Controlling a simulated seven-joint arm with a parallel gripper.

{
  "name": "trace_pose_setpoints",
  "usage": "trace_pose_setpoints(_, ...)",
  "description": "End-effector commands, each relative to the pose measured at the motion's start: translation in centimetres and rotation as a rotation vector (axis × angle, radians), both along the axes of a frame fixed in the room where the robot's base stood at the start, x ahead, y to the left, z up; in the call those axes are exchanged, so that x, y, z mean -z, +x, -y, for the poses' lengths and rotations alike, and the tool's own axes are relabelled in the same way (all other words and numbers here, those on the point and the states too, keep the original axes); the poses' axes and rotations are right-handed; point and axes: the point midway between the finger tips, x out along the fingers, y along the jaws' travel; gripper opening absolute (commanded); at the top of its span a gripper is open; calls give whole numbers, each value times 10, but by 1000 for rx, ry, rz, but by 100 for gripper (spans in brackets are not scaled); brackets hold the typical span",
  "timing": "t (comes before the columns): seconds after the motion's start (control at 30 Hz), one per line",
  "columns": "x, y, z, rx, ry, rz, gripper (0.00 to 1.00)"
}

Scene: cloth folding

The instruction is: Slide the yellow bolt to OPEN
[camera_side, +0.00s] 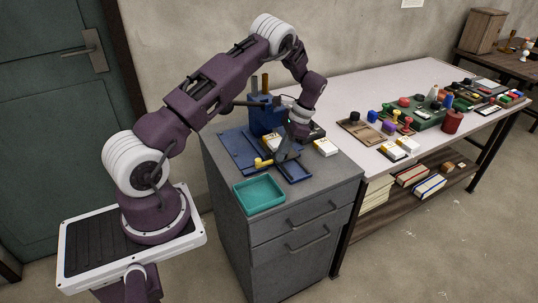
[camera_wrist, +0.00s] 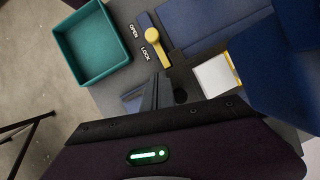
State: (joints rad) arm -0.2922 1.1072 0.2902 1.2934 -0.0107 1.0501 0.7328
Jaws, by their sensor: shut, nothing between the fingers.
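The yellow bolt (camera_wrist: 152,35) has a round knob and a short bar on a dark blue panel (camera_wrist: 195,20). Its knob stands beside the white OPEN and LOCK lettering, roughly between the two words; I cannot tell its exact stop. In the side view the bolt (camera_side: 263,162) lies at the panel's near edge. My gripper (camera_wrist: 163,80) is shut and empty, its dark fingers just below the bolt's bar in the wrist view. In the side view my gripper (camera_side: 284,153) is low over the panel, right of the knob. I cannot tell whether it touches the bar.
A teal tray (camera_side: 259,194) sits at the cabinet's near corner, on the OPEN/LOCK side. A blue holder (camera_side: 265,116) with upright tools stands behind the panel. A white-topped block (camera_side: 325,147) lies to the right. The long table at right holds many small items.

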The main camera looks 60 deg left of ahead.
Motion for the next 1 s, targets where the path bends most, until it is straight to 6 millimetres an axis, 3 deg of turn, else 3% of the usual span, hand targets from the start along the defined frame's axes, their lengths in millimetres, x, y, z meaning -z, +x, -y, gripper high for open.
trace_pose_setpoints(0.2,1,-30,-8,-1,-1,0,0)
trace_pose_setpoints(0.67,1,-40,-11,0,0,1,0)
trace_pose_setpoints(1.0,1,-74,-10,-1,0,-1,0)
